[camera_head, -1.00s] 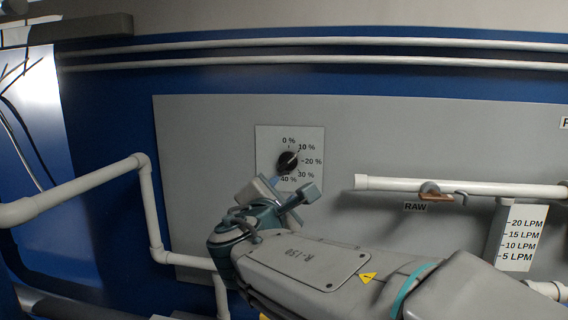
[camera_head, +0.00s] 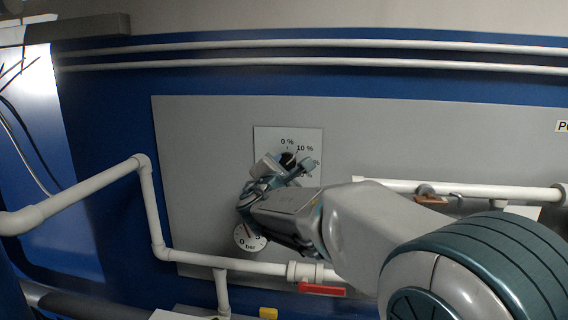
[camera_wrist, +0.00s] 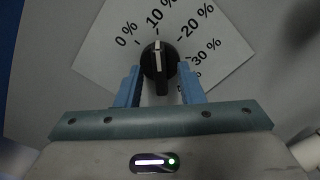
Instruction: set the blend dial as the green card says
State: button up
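The blend dial (camera_head: 288,158) is a black knob on a white square plate on the grey wall panel. My gripper (camera_head: 286,169) is in front of it and covers its lower part and the lower scale marks. In the wrist view, the dial (camera_wrist: 160,62) has a white pointer line aimed at about the 10 % mark. The blue fingers of my gripper (camera_wrist: 160,73) are apart, one on each side of the dial's lower part, with small gaps visible. I cannot tell how deep they reach around it. The green card is not in view.
A round bar gauge (camera_head: 250,238) sits below the dial, partly behind my arm. A red valve handle (camera_head: 322,289) is on the lower pipe (camera_head: 225,263). Another white pipe (camera_head: 515,190) with a valve runs at the right. The panel left of the dial is clear.

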jog(key=shift+w, duration=0.25)
grip_shut()
jog(key=shift+f+b, duration=0.15)
jog(key=shift+b, duration=0.5)
jog(key=m+b, duration=0.8)
jog(key=b, duration=0.6)
jog(key=shift+m, duration=0.4)
jog(key=shift+b, duration=0.35)
